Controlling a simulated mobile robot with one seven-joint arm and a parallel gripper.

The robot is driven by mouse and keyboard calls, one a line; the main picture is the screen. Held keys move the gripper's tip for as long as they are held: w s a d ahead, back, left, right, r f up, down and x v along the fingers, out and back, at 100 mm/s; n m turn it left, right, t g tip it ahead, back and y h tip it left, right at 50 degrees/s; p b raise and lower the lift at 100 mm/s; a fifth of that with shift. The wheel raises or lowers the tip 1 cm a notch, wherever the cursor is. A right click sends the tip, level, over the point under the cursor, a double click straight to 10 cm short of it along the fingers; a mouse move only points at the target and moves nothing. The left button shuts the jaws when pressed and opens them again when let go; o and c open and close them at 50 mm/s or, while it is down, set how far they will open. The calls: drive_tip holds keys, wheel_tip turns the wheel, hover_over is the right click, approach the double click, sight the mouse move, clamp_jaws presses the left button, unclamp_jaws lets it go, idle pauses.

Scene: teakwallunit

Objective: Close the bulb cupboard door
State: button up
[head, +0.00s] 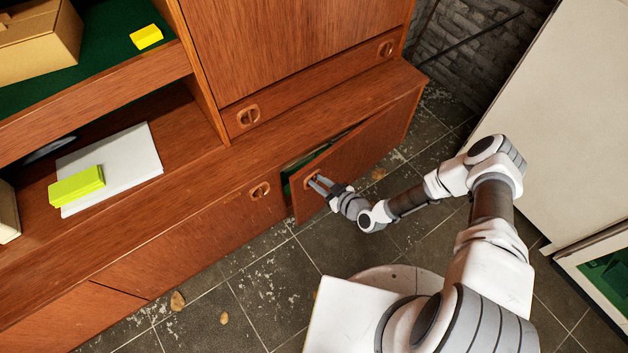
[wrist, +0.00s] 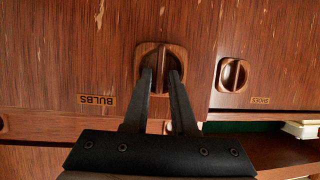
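The bulb cupboard door (head: 350,155) is a brown wooden door low on the wall unit. It stands ajar, its left edge swung out, with a dark green interior showing in the gap. In the wrist view the door (wrist: 95,50) carries a BULBS label (wrist: 96,99) and a round recessed wooden handle (wrist: 160,53). My gripper (head: 316,184) is at this handle, near the door's free edge. In the wrist view the fingers of my gripper (wrist: 161,75) sit on both sides of the handle's central bar and appear closed on it. The fingertips are partly sunk in the recess.
A neighbouring closed door with a similar handle (head: 260,190) is left of the gap. Above are a drawer (head: 310,75) and a shelf with white paper (head: 110,165) and a yellow-green block (head: 76,186). Tiled floor (head: 265,290) is open in front. A white panel (head: 560,120) stands at right.

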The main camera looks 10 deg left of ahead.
drive_tip(key=shift+x, duration=1.25)
clamp_jaws()
idle(0.5)
